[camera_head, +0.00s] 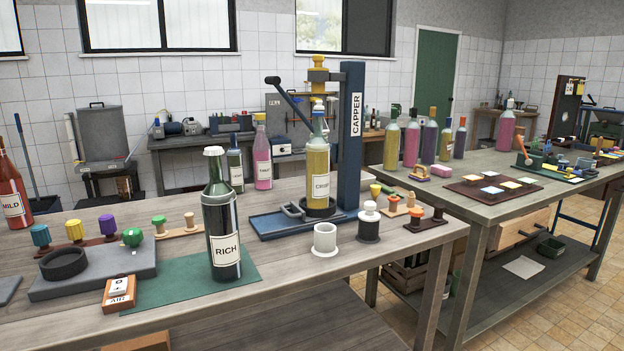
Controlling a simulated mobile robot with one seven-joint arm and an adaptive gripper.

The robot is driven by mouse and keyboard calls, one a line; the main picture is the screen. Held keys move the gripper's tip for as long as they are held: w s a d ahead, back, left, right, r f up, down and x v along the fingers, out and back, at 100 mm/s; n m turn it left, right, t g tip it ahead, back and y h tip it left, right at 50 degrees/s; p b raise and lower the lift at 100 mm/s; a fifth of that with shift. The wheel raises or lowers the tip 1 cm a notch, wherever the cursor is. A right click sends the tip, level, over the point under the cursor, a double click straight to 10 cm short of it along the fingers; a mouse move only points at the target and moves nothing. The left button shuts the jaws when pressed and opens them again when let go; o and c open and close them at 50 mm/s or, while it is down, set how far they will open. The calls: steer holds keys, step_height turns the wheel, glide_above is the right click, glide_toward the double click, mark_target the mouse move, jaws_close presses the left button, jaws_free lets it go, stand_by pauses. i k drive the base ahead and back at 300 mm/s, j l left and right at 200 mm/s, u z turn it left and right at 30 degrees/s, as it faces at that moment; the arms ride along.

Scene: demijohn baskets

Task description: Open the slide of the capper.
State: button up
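The capper (351,130) is a blue post labelled CAPPER on a blue base plate (275,226), on the near bench. A yellow bottle (318,172) with a partly hidden label stands upright in a dark ring on the base, under the yellow capping head (318,68). I cannot tell whether the slide is open or shut. A lever with a black knob (272,80) rises to the left of the post. My gripper is not in view.
A dark RICH bottle (224,225) stands on a green mat (170,293) in front left. A white cup (325,239) and a white-topped stopper piece (369,222) stand close before the base. Pink and green bottles stand behind it.

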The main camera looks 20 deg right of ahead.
mark_target(306, 214)
steer(key=i+l+z, duration=0.2)
steer(key=l, duration=0.2)
steer(key=i+l+z, duration=0.15)
steer(key=l, duration=0.2)
steer(key=i+l+z, duration=0.2)
steer(key=i+l, duration=0.1)
steer(key=i, duration=0.4)
